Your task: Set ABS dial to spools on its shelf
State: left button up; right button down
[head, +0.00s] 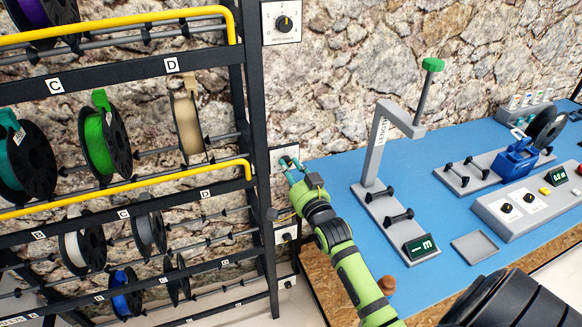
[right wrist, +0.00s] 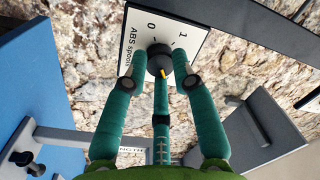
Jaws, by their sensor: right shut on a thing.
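The ABS dial (right wrist: 158,60) is a dark round knob with a yellow mark, on a white plate (right wrist: 138,22) reading "ABS spools". The digits 0 and 1 show; the rest of the scale is hidden. The yellow mark points away from those digits, but its number cannot be read. My right gripper (right wrist: 160,62) is shut on the knob, with green fingers around it. In the head view this gripper (head: 291,168) is at the plate (head: 279,154) beside the rack. A teal spool (head: 36,166), green spool (head: 100,140) and beige spool (head: 186,125) hang on one shelf.
The rack's black post (head: 257,130) stands just left of my right gripper. Another dial (head: 284,23) is above. Lower shelves hold white (head: 73,250), grey (head: 148,232) and blue (head: 120,301) spools. Right is a blue table (head: 450,235) with a grey stand (head: 372,150).

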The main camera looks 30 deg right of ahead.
jog(key=shift+r+m, duration=0.2)
jog(key=shift+m, duration=0.3)
jog(key=c, duration=1)
grip_release()
jog(key=shift+f, duration=0.1)
jog(key=s+a, duration=0.2)
jog(key=s, duration=0.9)
jog(key=shift+s+f, duration=0.3)
jog(key=shift+s, duration=0.1)
jog(key=shift+a+f, duration=0.1)
